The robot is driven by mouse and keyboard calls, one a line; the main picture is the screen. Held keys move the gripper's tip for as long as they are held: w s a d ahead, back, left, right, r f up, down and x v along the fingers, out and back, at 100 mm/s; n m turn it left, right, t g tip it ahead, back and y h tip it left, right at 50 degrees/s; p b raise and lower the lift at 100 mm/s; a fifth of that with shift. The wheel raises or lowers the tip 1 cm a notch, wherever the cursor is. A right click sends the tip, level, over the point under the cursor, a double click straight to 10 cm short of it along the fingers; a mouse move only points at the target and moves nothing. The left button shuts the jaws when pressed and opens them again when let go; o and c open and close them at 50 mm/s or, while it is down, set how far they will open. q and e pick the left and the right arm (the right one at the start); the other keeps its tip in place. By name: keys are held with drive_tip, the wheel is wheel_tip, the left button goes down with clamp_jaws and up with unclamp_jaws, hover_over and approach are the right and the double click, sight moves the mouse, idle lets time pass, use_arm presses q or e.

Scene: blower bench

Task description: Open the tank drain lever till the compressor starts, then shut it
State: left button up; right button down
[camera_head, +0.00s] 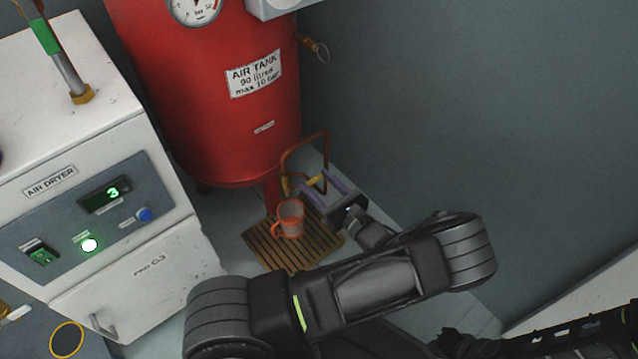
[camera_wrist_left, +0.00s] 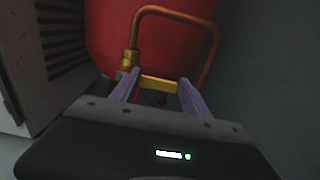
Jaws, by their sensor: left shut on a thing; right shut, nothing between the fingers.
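The yellow drain lever (camera_head: 316,181) is at the foot of the red air tank (camera_head: 215,95), beside a brass valve (camera_head: 286,185) on a bent copper pipe (camera_head: 325,145). My left gripper (camera_head: 323,184) is at the lever, its purple fingers shut on it. In the left wrist view the lever (camera_wrist_left: 160,84) runs crosswise between the fingertips (camera_wrist_left: 158,90), with the brass valve (camera_wrist_left: 130,60) at its left. The compressor is not clearly in view. My right gripper (camera_head: 462,345) is a dark shape low at the right, shut and empty, partly hidden by my left arm.
The white air dryer (camera_head: 120,210) stands at the left, showing a green 3. A gauge (camera_head: 195,8) sits on the tank. A grey wall (camera_head: 480,110) is at the right.

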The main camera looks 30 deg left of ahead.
use_arm(q)
clamp_jaws()
idle(0.3)
